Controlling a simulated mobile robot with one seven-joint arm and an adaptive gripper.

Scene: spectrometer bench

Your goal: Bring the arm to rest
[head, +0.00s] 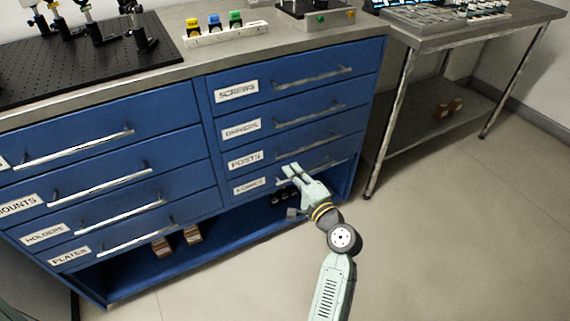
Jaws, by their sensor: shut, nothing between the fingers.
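My gripper (291,172) is in front of the lower right part of the blue drawer cabinet (201,140). In the picture its fingertips overlap the right end of the lowest drawer's front in the right column, near its handle. I cannot tell whether they touch it. The fingers are shut with nothing between them. My arm reaches up from the bottom edge of the picture, bent at the wrist.
The drawers look closed. The bench top (290,40) carries a black breadboard (90,65) with posts and a white rack (225,35) with coloured blocks. A metal side table (480,28) stands at right. Open floor (450,230) lies right of my arm.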

